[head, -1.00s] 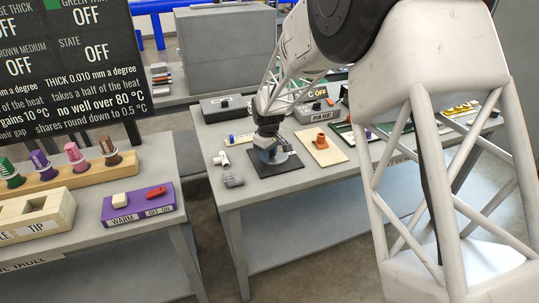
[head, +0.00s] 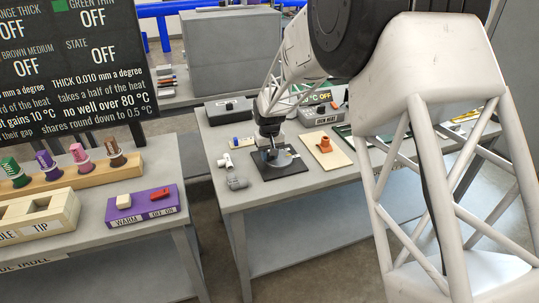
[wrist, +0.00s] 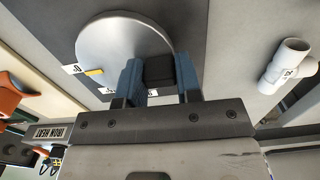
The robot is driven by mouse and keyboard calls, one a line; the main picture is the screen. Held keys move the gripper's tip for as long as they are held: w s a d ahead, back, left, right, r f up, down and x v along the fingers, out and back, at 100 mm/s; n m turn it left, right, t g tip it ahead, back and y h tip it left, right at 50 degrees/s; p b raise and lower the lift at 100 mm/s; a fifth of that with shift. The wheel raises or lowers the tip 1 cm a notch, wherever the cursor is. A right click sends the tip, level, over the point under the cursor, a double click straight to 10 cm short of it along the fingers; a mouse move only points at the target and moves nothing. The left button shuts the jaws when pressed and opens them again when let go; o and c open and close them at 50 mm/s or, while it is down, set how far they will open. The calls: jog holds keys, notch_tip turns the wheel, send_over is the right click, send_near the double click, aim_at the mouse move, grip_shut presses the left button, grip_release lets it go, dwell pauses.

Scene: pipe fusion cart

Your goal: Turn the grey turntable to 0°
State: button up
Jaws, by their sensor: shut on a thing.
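The grey turntable (wrist: 112,38) is a round metal disc on a dark square plate (head: 294,170). In the head view the turntable (head: 284,158) is partly hidden by my gripper (head: 270,148), which is over it. In the wrist view the blue fingers of my gripper (wrist: 159,80) are shut on a dark block-like handle (wrist: 159,70) at the disc's edge. A yellow mark (wrist: 94,72) shows at the rim, close to a white label (wrist: 72,68) that seems to read 0. Another white label near the fingers is mostly hidden.
A white pipe fitting (wrist: 286,62) lies beside the plate; a grey fitting (head: 237,183) is at the table's near left. An orange part on a cream board (head: 330,155) stands to the right. A dark control box (head: 228,109) is behind. A purple switch box (head: 143,205) is on the left table.

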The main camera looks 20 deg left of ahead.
jog(key=o, duration=0.9)
jog(key=shift+r, duration=0.15)
jog(key=shift+r, duration=3.8)
